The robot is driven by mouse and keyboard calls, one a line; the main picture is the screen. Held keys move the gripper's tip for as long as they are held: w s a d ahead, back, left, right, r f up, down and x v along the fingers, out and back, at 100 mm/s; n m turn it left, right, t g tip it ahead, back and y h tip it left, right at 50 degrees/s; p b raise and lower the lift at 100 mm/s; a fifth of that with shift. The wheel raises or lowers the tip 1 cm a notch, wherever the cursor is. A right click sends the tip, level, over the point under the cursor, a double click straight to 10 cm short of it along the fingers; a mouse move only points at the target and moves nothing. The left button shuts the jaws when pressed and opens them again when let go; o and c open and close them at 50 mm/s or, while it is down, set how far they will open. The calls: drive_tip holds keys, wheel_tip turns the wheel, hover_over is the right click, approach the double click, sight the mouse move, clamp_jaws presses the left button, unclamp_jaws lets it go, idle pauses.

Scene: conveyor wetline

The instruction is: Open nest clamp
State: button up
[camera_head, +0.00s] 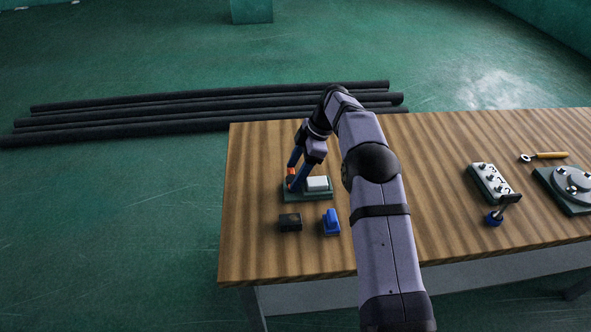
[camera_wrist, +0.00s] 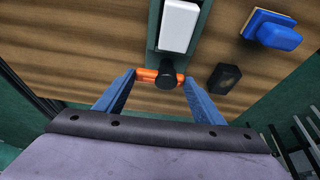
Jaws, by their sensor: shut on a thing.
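The white block also shows in the wrist view (camera_wrist: 179,27).
A black block (camera_head: 290,222) and a blue block (camera_head: 332,222) lie on the wooden table (camera_head: 255,240) in front of the plate.

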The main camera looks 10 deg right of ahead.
drive_tip(key=o, duration=1.1)
drive_tip(key=shift+c, duration=0.2)
drive_tip(key=b+v, duration=0.1)
drive_tip(key=v, duration=0.6)
drive_tip(key=shift+d+r, duration=0.1)
